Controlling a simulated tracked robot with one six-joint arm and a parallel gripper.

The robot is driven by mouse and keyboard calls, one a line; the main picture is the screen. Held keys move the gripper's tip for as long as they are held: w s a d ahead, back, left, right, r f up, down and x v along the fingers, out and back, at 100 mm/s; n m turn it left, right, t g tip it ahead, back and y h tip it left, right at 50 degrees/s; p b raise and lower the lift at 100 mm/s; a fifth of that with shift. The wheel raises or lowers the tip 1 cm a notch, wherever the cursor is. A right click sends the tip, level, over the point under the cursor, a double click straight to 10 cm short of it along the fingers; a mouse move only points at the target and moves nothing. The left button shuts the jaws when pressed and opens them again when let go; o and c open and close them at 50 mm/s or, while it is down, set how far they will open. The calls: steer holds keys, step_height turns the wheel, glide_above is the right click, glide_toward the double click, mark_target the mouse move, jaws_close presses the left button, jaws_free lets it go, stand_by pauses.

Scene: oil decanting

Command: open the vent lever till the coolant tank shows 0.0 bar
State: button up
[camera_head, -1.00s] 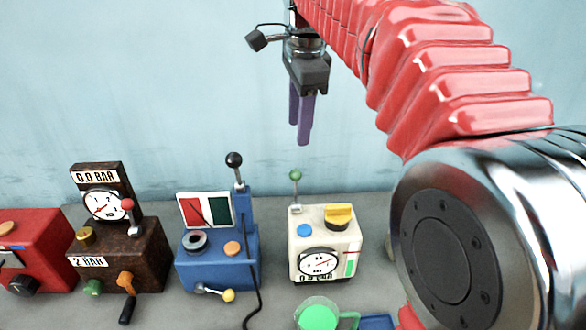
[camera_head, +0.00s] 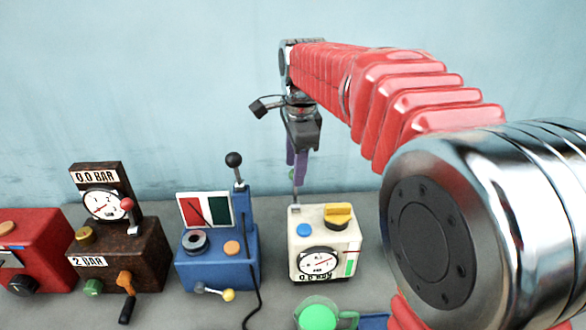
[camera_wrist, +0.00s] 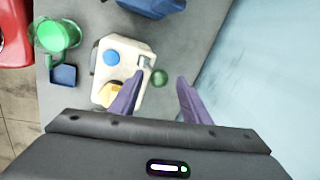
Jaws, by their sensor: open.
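The cream box (camera_head: 324,228) has a dial gauge (camera_head: 318,261), a yellow knob, a blue button and a thin upright lever with a green ball (camera_wrist: 159,78). The small bar label under its dial is too blurred to read surely. My gripper (camera_head: 297,172) points down above this box's back left corner, open, with purple fingers. In the head view the fingers partly hide the green ball. In the wrist view the ball lies between the two fingertips (camera_wrist: 161,80), with a gap to each. No label shows which box is the coolant tank.
A blue box (camera_head: 215,262) with a black-ball lever and a cable stands left of the cream one. Further left are a brown box (camera_head: 145,255) with signs reading 0.0 BAR and 2 BAR, and a red box (camera_head: 38,250). A green cup (camera_head: 318,314) stands in front.

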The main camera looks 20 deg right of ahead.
steer(key=shift+w+f, duration=0.1)
steer(key=shift+f, duration=0.5)
steer(key=shift+c, duration=0.5)
jaws_close()
steer(key=shift+r, duration=0.1)
steer(key=shift+a, duration=0.1)
